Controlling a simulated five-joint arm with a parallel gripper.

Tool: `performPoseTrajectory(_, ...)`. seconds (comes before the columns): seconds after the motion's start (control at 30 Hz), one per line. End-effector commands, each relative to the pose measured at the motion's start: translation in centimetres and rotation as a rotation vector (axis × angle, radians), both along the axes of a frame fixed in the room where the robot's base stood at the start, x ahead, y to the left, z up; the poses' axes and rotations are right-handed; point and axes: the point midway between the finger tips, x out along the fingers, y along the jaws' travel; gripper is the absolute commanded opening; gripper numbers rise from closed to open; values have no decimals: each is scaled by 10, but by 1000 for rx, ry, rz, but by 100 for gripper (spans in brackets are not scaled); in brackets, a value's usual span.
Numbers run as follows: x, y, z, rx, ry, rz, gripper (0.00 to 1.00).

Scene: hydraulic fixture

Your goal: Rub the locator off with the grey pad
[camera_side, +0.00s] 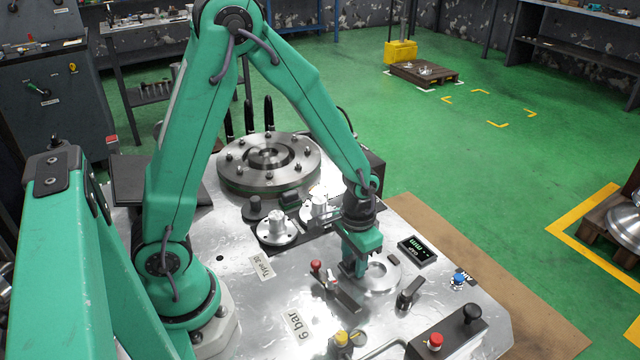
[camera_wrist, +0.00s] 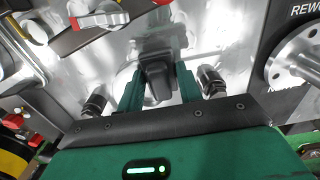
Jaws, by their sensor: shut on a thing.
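My gripper (camera_side: 358,268) is low over the metal fixture top, pointing down. In the wrist view my gripper (camera_wrist: 158,78) has its two green fingers closed on a dark grey pad (camera_wrist: 157,80). A round, shiny silver seat (camera_side: 383,278), which looks like the locator, lies on the fixture top just beside and under the fingers. In the wrist view, part of a pale round surface shows behind the pad. The pad's lower face is hidden, so I cannot tell whether it touches the seat.
A red-knobbed lever (camera_side: 316,266) stands close left of the fingers and a black handle (camera_side: 410,293) to the right. A small display (camera_side: 417,250) sits behind right. Silver flanged parts (camera_side: 277,230) and a large bolted disc (camera_side: 268,165) stand farther back. A blue button (camera_side: 459,279) is right.

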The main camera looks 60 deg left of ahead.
Motion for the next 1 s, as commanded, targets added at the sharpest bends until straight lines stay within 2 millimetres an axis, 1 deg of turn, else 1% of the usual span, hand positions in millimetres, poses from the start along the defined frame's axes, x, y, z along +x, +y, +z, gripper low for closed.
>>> performPoseTrajectory(0.03, -2, 4, -1, 1, 7, 3, 10)
performPoseTrajectory(0.17, -1, 8, 0, 0, 5, 2, 10)
performPoseTrajectory(0.57, 0, 8, 2, 0, -2, 0, 10)
performPoseTrajectory(0.73, 1, 8, 10, 0, -3, 0, 10)
performPoseTrajectory(1.0, 1, 8, 29, -1, -5, 0, 10)
